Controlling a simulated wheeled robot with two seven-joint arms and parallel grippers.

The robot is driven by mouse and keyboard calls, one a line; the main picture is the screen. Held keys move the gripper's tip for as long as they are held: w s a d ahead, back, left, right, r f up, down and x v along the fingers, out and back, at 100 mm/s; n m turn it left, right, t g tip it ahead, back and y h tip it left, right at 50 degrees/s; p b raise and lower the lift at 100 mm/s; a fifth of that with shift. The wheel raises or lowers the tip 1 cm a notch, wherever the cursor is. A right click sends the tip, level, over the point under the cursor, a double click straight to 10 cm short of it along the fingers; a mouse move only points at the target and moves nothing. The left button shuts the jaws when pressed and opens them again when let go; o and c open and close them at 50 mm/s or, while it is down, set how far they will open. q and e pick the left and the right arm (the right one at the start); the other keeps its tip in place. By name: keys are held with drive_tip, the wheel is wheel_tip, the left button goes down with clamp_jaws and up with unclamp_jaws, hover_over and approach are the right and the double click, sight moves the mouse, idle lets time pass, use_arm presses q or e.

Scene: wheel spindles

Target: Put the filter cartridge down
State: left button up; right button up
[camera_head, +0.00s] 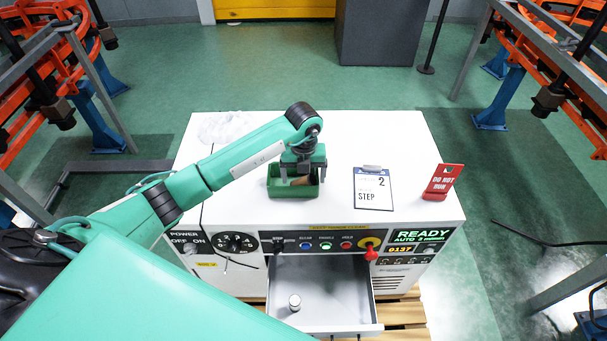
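My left gripper (302,170) reaches down into a small green tray (280,190) on the white top of the machine. A brown, roughly cylindrical piece (301,181) shows between and below its fingers, partly hidden by them. It may be the filter cartridge, but I cannot tell for sure. I cannot tell whether the fingers grip it or whether it rests on the tray floor. A small pale cylinder (295,302) stands upright in the open drawer (335,298). My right gripper is not in view.
Clear plastic film (226,127) lies at the back left. The control panel (320,244) has a red-handled lever (370,253). The back right of the top is free.

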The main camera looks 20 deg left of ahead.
sight(304, 181)
use_arm(q)
drive_tip(key=shift+r, duration=0.5)
wheel_tip(304, 181, up, 11)
drive_tip(key=b, duration=0.2)
drive_tip(key=shift+r, duration=0.15)
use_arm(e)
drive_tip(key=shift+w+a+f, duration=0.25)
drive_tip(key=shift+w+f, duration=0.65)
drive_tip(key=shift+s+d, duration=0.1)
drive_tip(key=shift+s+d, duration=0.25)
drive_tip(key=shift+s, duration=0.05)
